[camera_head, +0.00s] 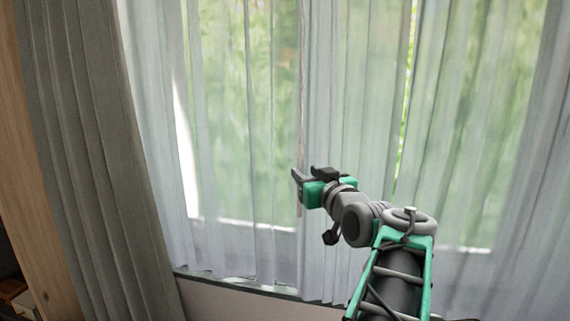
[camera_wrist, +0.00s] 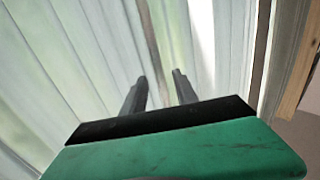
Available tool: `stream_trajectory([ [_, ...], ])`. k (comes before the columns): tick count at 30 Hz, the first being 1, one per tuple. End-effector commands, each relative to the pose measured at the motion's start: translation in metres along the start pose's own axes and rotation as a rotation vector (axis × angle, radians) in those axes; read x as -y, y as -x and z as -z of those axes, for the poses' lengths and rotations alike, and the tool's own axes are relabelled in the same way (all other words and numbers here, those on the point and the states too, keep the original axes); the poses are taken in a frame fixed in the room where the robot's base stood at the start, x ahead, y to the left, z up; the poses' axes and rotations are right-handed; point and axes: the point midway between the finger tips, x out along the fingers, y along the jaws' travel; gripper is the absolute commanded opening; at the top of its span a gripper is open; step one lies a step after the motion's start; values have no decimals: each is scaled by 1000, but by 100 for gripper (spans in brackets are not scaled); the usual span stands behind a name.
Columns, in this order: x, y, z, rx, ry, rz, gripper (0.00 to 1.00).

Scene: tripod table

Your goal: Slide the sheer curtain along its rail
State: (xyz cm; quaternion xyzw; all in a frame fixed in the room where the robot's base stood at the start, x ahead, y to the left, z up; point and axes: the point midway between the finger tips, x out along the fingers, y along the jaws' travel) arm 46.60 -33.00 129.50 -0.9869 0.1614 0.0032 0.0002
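The sheer curtain (camera_head: 245,130) hangs in pale, see-through folds across the window in the head view. A narrow upright slit shows brighter greenery right of my gripper. The curtain also fills much of the wrist view (camera_wrist: 75,60). My gripper (camera_head: 297,181) is in front of the curtain near the middle of the head view. The rail is out of view.
A thick grey drape (camera_head: 80,150) hangs at the left, beside a wooden upright (camera_head: 25,190). The wood also shows at the right of the wrist view (camera_wrist: 300,75). A low pale wall (camera_head: 230,301) lies below the curtain's hem.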

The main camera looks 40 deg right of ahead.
Motion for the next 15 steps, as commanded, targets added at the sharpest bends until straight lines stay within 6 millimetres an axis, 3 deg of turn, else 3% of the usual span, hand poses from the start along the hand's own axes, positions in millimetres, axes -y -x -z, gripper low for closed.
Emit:
stream_trajectory([
  [10,2,-57,5,-6,-2,5,35],
  [15,0,-75,4,-6,-1,1,35],
])
